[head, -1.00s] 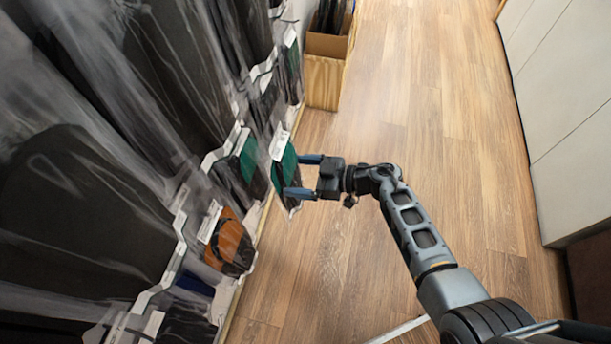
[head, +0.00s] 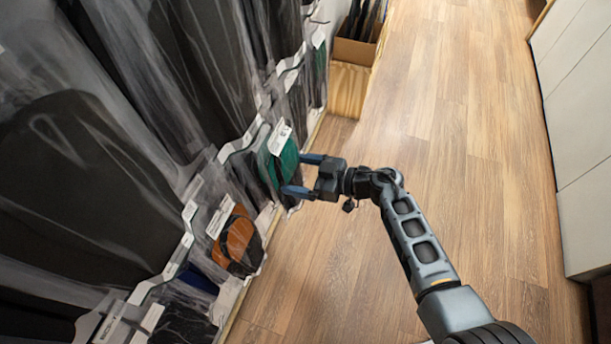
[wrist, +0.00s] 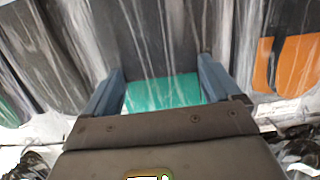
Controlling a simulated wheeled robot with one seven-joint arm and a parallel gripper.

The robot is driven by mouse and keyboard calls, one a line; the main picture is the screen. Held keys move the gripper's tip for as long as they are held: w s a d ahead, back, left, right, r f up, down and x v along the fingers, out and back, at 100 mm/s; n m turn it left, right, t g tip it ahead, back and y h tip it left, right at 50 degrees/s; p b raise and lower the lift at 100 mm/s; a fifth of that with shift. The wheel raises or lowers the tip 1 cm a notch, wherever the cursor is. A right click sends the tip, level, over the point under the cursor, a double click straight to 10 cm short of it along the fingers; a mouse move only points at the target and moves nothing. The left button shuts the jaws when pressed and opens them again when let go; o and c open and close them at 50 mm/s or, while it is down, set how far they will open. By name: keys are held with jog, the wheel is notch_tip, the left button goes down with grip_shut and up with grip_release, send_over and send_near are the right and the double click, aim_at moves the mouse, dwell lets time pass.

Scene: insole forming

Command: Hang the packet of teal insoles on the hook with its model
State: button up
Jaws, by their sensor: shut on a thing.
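The packet of teal insoles (head: 284,163) is a clear bag with a white header card, close in front of the row of hanging packets in the head view. My gripper (head: 294,175) is shut on its sides, one finger at each edge. In the wrist view the teal insole (wrist: 162,92) shows between the two fingers (wrist: 160,90). The packet hangs in front of other packets and hides much of what is behind it. I cannot tell whether its card touches a hook. The hook itself is hidden.
A packet with orange insoles (head: 236,240) hangs nearer, to the lower left. Large clear bags with dark insoles (head: 75,190) fill the left side. A cardboard box (head: 355,50) stands at the back. The wooden floor (head: 430,130) is clear, with white cabinets (head: 580,130) at right.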

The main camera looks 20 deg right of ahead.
jog(key=shift+w+a+b, duration=0.35)
jog(key=shift+w+a, duration=0.15)
jog(key=shift+a, duration=0.15)
jog(key=shift+w+a+f, duration=0.25)
jog(key=shift+a+f, duration=0.1)
jog(key=shift+f+p, duration=0.25)
jog(key=shift+p, duration=0.25)
dwell(0.5)
jog(key=o, duration=0.8)
jog(key=shift+p+v, duration=1.2)
jog(key=shift+v, duration=2.65)
